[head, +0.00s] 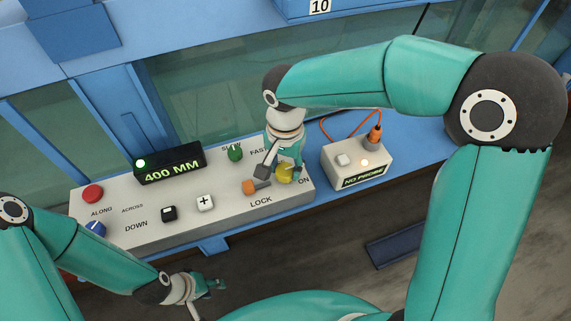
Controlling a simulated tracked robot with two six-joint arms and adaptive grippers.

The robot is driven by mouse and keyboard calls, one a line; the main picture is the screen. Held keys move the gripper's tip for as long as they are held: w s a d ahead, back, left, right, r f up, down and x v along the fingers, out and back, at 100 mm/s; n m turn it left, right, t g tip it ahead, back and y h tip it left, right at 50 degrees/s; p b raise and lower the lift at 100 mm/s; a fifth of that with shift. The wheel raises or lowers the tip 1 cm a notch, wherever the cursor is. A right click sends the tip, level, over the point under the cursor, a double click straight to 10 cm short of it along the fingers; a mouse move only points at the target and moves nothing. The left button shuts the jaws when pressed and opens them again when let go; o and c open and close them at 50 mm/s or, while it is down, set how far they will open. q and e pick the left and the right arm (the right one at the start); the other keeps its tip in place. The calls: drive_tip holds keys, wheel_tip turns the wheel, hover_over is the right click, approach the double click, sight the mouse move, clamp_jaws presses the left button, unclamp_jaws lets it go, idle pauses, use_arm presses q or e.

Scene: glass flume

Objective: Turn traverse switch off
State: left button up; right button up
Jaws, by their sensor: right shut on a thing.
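The grey control panel (230,212) stands along the blue ledge.
The panel also has a red button (93,193), a blue knob (95,229), a black button (169,214), a white plus button (205,203), an orange lock lever (251,187) and a green knob (235,153). A NO PROBE box (366,171) with an orange cable stands to the right.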

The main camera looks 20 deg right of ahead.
drive_tip(key=n+b, duration=0.1)
drive_tip(key=n, duration=0.7)
drive_tip(key=shift+a+n, duration=0.1)
drive_tip(key=shift+n, duration=0.2)
drive_tip(key=n, duration=0.4)
drive_tip(key=shift+r+n, duration=0.1)
drive_tip(key=shift+n, duration=0.2)
drive_tip(key=n, duration=0.4)
drive_tip(key=shift+w, duration=0.1)
drive_tip(key=o, duration=1.1)
drive_tip(key=shift+o, duration=0.2)
